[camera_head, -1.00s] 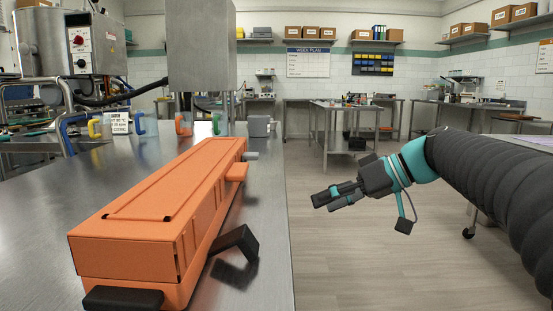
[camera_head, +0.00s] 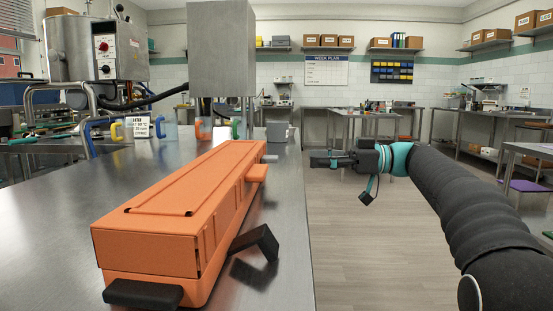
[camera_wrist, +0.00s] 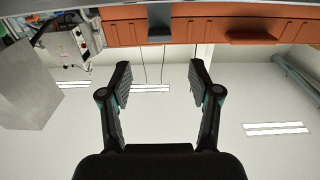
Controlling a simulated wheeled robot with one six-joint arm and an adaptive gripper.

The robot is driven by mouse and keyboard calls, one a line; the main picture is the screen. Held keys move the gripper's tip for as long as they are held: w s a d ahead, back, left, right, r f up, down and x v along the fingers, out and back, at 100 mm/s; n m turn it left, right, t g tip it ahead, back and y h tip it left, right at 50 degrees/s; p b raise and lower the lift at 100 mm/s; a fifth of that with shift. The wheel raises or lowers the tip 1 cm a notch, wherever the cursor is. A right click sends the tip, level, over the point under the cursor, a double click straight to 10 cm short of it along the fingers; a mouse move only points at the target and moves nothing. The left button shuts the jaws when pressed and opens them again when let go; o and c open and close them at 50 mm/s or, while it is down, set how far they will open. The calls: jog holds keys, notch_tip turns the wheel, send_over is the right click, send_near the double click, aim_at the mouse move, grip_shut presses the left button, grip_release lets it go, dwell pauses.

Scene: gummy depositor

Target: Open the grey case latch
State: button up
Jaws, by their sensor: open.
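The long orange case (camera_head: 185,205) lies on the steel table. A small grey latch (camera_head: 270,158) sticks out from its right side near the far end. An orange latch (camera_head: 257,173) sits just nearer, and a bent black latch (camera_head: 256,242) juts out near the front. My gripper (camera_head: 318,159) is right of the case, apart from it, beyond the table edge and pointing left. In the wrist view my gripper (camera_wrist: 159,75) is open, with nothing between its fingers. That view is upside down; the case's side (camera_wrist: 205,29) crosses its top, with a grey block (camera_wrist: 159,24) on it.
The steel table (camera_head: 285,255) runs along the left. A grey container (camera_head: 277,132) and coloured-handled jugs (camera_head: 150,128) stand at its far end, under a large metal box (camera_head: 221,48). The floor (camera_head: 365,240) right of the table is open. Other tables (camera_head: 365,113) stand farther back.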

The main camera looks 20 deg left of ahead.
aim_at(277, 157)
jog(key=x, duration=0.9)
jog(key=shift+s+a, duration=0.1)
jog(key=shift+a, duration=0.15)
